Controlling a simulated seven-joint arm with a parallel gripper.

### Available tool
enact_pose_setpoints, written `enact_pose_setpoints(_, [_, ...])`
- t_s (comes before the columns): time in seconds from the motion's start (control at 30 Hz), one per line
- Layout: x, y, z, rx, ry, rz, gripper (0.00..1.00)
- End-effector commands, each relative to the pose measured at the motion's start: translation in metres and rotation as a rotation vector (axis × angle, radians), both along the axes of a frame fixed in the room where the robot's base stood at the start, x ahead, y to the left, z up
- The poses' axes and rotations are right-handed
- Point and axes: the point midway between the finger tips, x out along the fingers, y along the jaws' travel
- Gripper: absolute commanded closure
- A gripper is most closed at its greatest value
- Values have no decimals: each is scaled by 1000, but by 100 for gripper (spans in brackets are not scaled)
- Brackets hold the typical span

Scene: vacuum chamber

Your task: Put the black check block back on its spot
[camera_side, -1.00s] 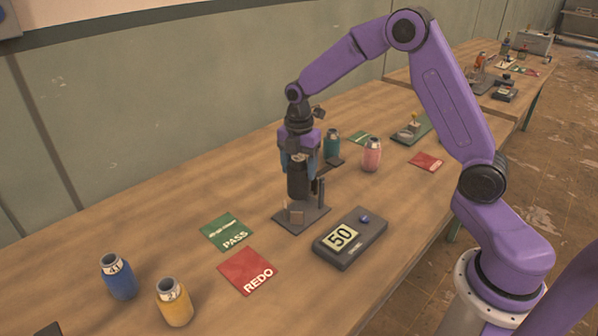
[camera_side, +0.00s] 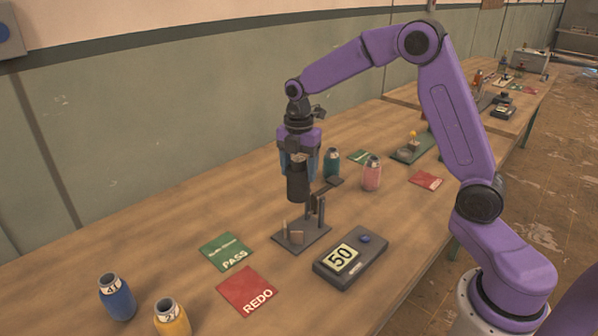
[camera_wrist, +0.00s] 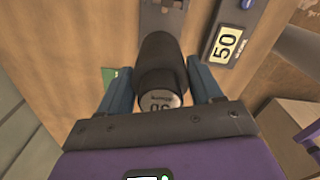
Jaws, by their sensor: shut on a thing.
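The black check block (camera_side: 298,187) is a dark cylinder, held upright in my gripper (camera_side: 299,168). It hangs above the dark stand (camera_side: 312,238), with a clear gap between its lower end and the plate. In the wrist view the block (camera_wrist: 158,57) sits between the two blue fingers of my gripper (camera_wrist: 162,88). Its pale end face carries a number that looks like 50, upside down. The stand has an upright post and a small brown piece on its plate. The block's own spot cannot be told for certain.
A dark box showing 50 (camera_side: 350,259) with a blue button stands right of the stand. Green PASS (camera_side: 226,251) and red REDO (camera_side: 247,291) cards lie left. Blue (camera_side: 117,297) and yellow (camera_side: 172,318) bottles stand front left; teal (camera_side: 331,163) and pink (camera_side: 371,174) ones behind.

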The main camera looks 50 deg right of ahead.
Motion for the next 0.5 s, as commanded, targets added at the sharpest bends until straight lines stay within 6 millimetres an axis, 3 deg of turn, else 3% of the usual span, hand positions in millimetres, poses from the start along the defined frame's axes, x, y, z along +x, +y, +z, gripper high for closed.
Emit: enact_pose_setpoints(0.5, [1,0,7,1,-3,-1,83])
